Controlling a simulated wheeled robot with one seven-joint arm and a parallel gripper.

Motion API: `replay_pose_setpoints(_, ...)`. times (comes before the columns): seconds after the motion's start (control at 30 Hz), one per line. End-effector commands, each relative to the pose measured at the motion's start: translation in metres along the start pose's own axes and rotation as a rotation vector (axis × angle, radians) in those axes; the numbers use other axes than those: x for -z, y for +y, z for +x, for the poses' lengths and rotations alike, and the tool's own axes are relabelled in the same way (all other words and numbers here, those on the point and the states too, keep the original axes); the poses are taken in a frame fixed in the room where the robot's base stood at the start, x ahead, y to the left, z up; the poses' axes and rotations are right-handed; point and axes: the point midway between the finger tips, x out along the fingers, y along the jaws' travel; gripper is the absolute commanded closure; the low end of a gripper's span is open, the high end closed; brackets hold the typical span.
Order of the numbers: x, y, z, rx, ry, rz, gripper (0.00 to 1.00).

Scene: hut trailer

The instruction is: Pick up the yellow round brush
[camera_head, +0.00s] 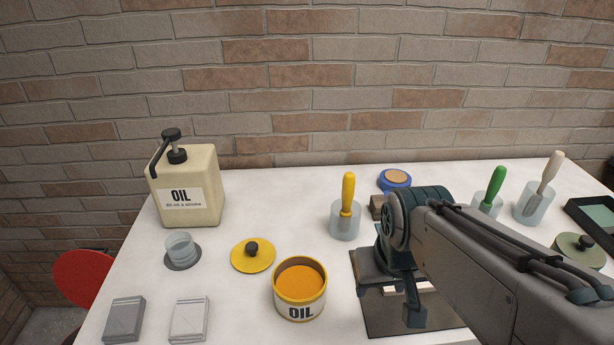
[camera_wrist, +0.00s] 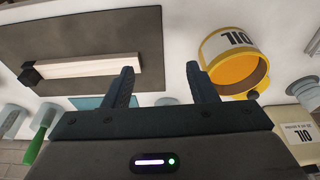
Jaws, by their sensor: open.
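The yellow brush (camera_head: 347,193) stands handle up in a clear cup (camera_head: 344,224) near the middle of the table in the head view. Its bristle end is hidden in the cup. My gripper (camera_head: 394,296) is to the right of the cup and nearer the camera, above a dark mat. In the wrist view my gripper (camera_wrist: 163,82) has its two fingers spread with nothing held between them. The yellow handle cannot be made out in the wrist view.
An open oil tin (camera_head: 300,290) and its yellow lid (camera_head: 252,254) lie left of my gripper. A pale bar (camera_wrist: 90,66) with a black end lies on the dark mat (camera_wrist: 150,20). Green (camera_head: 495,184) and beige-handled (camera_head: 550,170) tools stand in cups at right. A brick wall is behind.

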Motion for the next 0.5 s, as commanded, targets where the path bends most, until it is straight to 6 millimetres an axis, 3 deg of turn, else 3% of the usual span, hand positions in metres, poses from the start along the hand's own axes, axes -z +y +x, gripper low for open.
replay_pose_setpoints(0.17, 0.051, 0.001, -0.022, -0.029, -0.044, -0.211, 0.48)
replay_pose_setpoints(0.5, 0.193, -0.008, -0.052, 0.019, -0.171, -0.912, 0.48)
